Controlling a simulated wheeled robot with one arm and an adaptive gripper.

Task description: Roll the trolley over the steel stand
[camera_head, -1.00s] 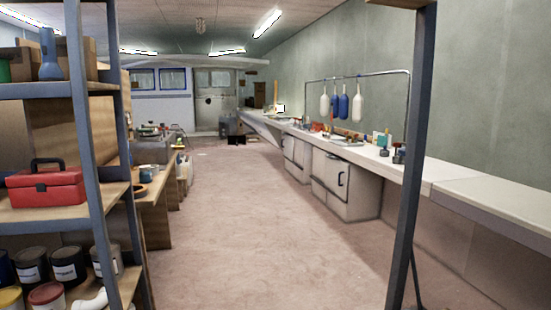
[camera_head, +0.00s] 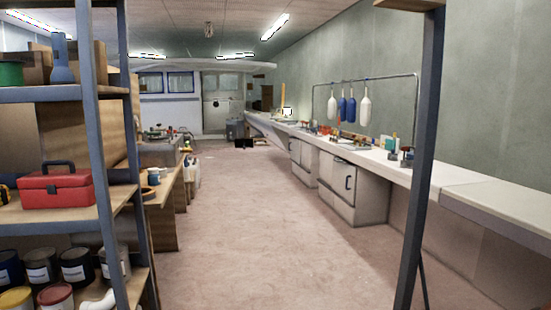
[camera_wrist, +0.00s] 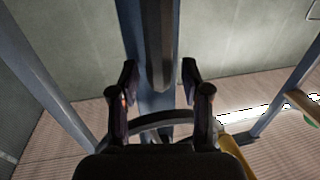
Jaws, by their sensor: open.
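I cannot pick out a trolley or a steel stand for certain in either view. In the wrist view my gripper (camera_wrist: 159,85) is open, its two dark fingers apart. A blue-grey metal post (camera_wrist: 138,20) runs down the picture behind the gap between the fingers, with a darker bar in front of it. I cannot tell whether the fingers touch either one. In the head view my gripper does not show. A blue-grey upright (camera_head: 421,150) with a wooden piece at its top stands close by on the right.
A shelf rack (camera_head: 97,150) with a red toolbox (camera_head: 60,188) and several paint cans (camera_head: 76,266) stands close on the left. A long white counter (camera_head: 480,190) runs along the right wall, with cabinets (camera_head: 350,190) beneath. The floor (camera_head: 260,240) between is clear.

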